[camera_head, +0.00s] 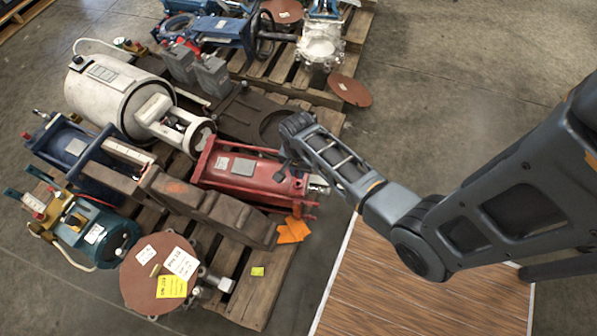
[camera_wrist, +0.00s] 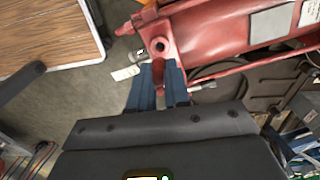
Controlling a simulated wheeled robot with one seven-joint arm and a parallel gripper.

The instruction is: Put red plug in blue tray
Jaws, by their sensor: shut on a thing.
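My gripper (camera_head: 283,168) is over the end of the red cylinder (camera_head: 245,172) on the pallet. In the wrist view its two blue fingers (camera_wrist: 159,72) are close together beside the round port at the end of this cylinder (camera_wrist: 205,38). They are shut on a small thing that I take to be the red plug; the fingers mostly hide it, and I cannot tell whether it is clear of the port. I cannot make out a blue tray in either view.
The wooden pallet (camera_head: 255,290) is crowded with a white cylinder (camera_head: 110,95), a blue cylinder (camera_head: 70,150), a teal motor (camera_head: 95,235) and a brown round plate (camera_head: 150,285). A wood-topped surface (camera_head: 420,290) stands at lower right, bare where visible. Open concrete floor lies at upper right.

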